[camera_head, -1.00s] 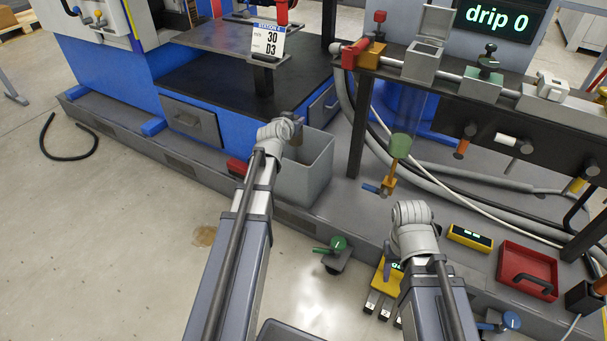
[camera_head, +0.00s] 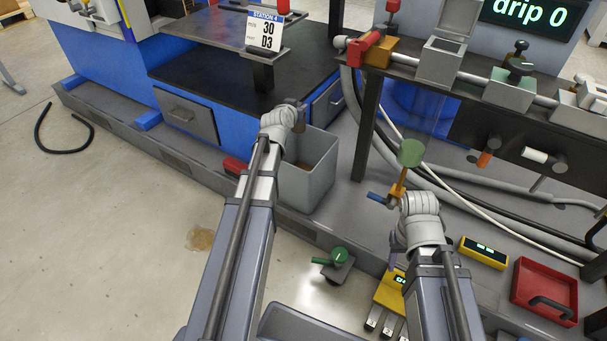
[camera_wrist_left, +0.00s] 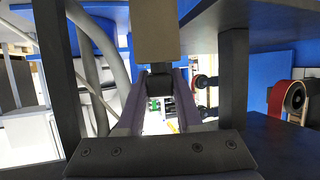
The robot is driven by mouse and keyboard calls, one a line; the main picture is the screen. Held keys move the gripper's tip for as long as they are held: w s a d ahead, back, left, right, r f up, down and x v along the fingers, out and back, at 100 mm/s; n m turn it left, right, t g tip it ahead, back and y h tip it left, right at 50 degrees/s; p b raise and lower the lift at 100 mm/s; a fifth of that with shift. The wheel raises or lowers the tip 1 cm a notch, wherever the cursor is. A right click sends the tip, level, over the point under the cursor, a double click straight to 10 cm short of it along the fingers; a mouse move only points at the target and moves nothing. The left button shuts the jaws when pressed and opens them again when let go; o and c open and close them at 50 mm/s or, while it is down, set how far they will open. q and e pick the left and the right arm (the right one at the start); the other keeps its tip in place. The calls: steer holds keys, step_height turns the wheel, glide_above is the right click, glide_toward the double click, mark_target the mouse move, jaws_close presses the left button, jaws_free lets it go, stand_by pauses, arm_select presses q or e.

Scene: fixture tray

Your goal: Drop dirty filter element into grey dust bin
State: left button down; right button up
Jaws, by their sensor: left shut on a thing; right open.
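My left gripper (camera_head: 297,110) is above the grey dust bin (camera_head: 305,187), near its back left rim. It is shut on the dirty filter element (camera_wrist_left: 154,32), a tan-brown piece seen between the dark fingers in the left wrist view. In the head view the element (camera_head: 301,129) hangs small and partly hidden at the gripper, over the bin's opening. The bin is an open box; something brownish shows dimly inside. My right gripper (camera_head: 402,208) is mostly hidden by its own wrist, at the lower right beside an orange fitting.
A black worktop with a station sign (camera_head: 264,38) lies behind the bin. A dark post (camera_head: 366,130) and hoses stand to its right. A red tray (camera_head: 545,289) lies at right.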

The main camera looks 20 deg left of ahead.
arm_select(q)
step_height(320, 180, down, 6)
steer(key=b, duration=0.5)
steer(key=shift+r, duration=0.15)
steer(key=c, duration=0.5)
jaws_free()
steer(key=p+v, duration=0.2)
steer(key=v, duration=0.6)
steer(key=shift+p, duration=0.4)
steer(key=shift+w, duration=0.1)
